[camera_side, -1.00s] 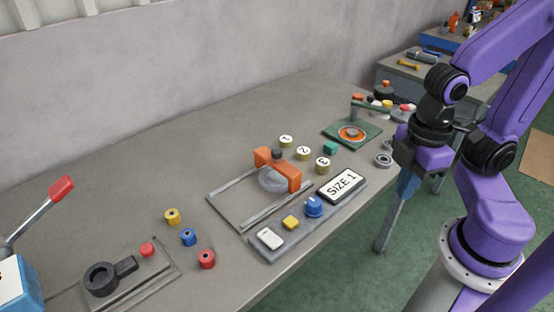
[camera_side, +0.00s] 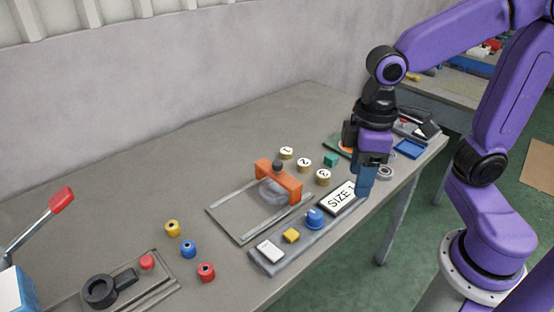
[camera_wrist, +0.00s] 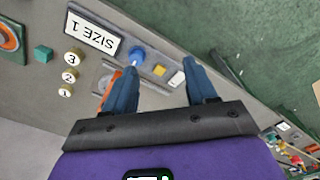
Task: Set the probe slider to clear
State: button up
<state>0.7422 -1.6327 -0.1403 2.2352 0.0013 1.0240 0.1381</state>
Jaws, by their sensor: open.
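The likely probe slider is an orange bridge (camera_side: 290,188) with a dark knob (camera_side: 278,166) on top. It straddles two pale rails over a grey round part (camera_side: 272,192), near the rails' far right end. My gripper (camera_side: 364,192) is open and empty, pointing down by the right end of the SIZE 1 display (camera_side: 336,199), to the right of the bridge and apart from it. In the wrist view my two blue fingers (camera_wrist: 160,66) are spread; the left one hides most of the orange bridge (camera_wrist: 105,88). No "clear" mark is legible.
In front of the rails, a panel holds a blue knob (camera_side: 314,218), a yellow button (camera_side: 291,235) and a white switch (camera_side: 269,250). Numbered cylinders (camera_side: 304,162) and a teal cube (camera_side: 331,160) stand behind the display. Coloured spools (camera_side: 189,249) lie left, with free table between.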

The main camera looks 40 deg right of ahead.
jog(key=w+a+r+m, duration=0.1)
jog(key=w+r+m, duration=0.15)
jog(key=w, duration=0.45)
jog(key=w+a+r+m, duration=0.1)
jog(key=w+m, duration=0.3)
jog(key=w, duration=0.3)
jog(key=r+m, duration=0.2)
jog(key=m, duration=0.3)
send_over(276, 162)
notch_tip(276, 162, down, 18)
jog(key=shift+d+r, duration=0.15)
grip_shut()
